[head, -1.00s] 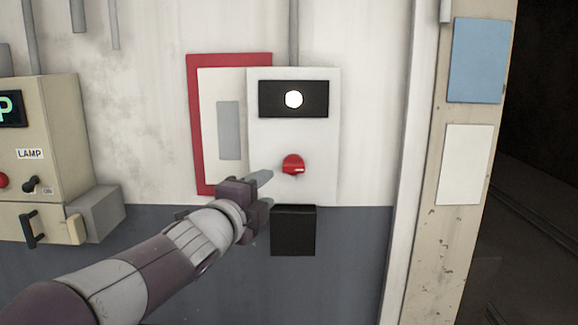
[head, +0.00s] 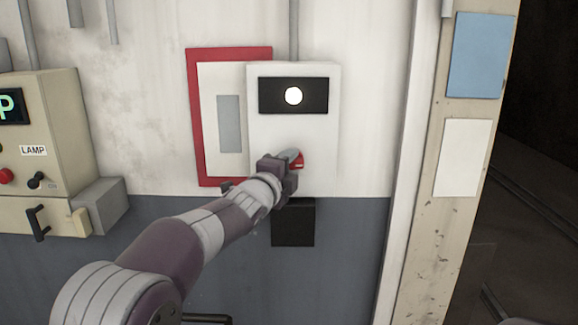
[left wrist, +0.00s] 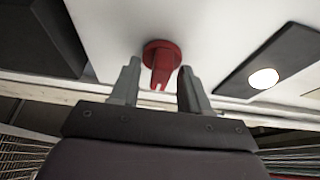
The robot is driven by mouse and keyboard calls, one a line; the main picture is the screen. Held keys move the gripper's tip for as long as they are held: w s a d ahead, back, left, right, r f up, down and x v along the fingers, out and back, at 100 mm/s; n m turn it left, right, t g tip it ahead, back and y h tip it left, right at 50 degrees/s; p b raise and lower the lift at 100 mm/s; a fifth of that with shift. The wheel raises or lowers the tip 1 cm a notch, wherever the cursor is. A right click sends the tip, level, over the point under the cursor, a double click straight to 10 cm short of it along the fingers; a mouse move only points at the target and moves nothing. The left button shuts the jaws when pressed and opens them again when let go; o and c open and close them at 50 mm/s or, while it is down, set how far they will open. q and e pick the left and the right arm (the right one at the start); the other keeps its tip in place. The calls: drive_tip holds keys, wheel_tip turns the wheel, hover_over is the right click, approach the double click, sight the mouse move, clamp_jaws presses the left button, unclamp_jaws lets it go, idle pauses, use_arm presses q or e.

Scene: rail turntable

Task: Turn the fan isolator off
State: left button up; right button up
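The fan isolator is a white box (head: 322,135) on the wall with a red rotary knob (head: 297,161) below a black panel with a lit white lamp (head: 293,96). My left gripper (head: 290,158) is at the knob and partly hides it in the head view. In the left wrist view, the red knob (left wrist: 161,62) shows between the two grey fingertips (left wrist: 158,82) of my left gripper. The fingers are apart, with a gap on each side of the knob's handle. My right gripper is not in view.
A black box (head: 293,223) sits just below the isolator. A red-bordered board (head: 194,120) is close on its left. A beige cabinet (head: 60,115) labelled LAMP stands farther left. A door frame post (head: 455,220) and dark opening are at the right.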

use_arm(q)
drive_tip(key=shift+s, duration=0.1)
clamp_jaws()
